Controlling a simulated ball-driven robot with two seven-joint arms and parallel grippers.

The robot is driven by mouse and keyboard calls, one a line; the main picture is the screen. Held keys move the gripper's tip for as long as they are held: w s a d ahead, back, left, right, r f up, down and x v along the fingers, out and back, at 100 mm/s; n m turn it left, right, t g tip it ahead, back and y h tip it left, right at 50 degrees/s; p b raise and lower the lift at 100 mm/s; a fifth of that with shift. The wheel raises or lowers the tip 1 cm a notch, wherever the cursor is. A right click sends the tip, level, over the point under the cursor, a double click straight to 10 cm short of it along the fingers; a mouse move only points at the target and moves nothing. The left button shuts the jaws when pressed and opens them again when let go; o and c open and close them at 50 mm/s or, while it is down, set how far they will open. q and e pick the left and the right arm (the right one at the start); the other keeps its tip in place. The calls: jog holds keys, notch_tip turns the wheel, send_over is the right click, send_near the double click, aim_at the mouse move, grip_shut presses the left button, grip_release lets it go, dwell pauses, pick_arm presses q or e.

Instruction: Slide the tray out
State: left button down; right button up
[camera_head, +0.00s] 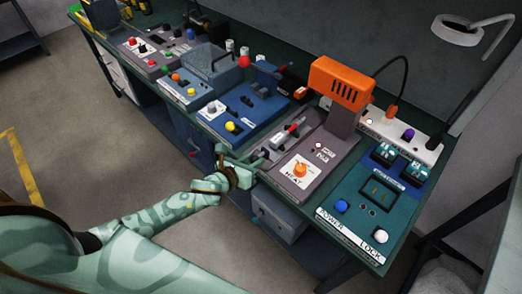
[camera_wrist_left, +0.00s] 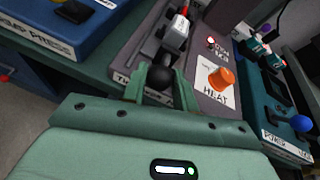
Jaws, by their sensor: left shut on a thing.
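My left gripper (camera_head: 254,159) is at the front edge of the grey heat station (camera_head: 318,182). In the left wrist view its fingers (camera_wrist_left: 153,90) are closed around a round black knob (camera_wrist_left: 160,77). Behind the knob, a narrow tray-like slide (camera_wrist_left: 152,47) carries a light grey block (camera_wrist_left: 174,34) with a red tip. The slide also shows in the head view (camera_head: 283,142), beside the orange heater head (camera_head: 342,82). The gripper hides the knob's join to the slide. My right gripper is not in view.
An orange heat dial (camera_head: 300,169) sits right of the gripper. A blue press station (camera_head: 240,108) stands left, and a teal power-lock panel (camera_head: 371,206) right. A grey drawer box (camera_head: 278,215) hangs under the bench. The floor in front is open.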

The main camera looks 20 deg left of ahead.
pick_arm(q)
jog(key=c, duration=1.1)
grip_release()
jog(key=shift+s, duration=0.1)
jog(key=p+v, duration=0.2)
jog(key=v, duration=1.4)
jog(key=shift+a, duration=0.1)
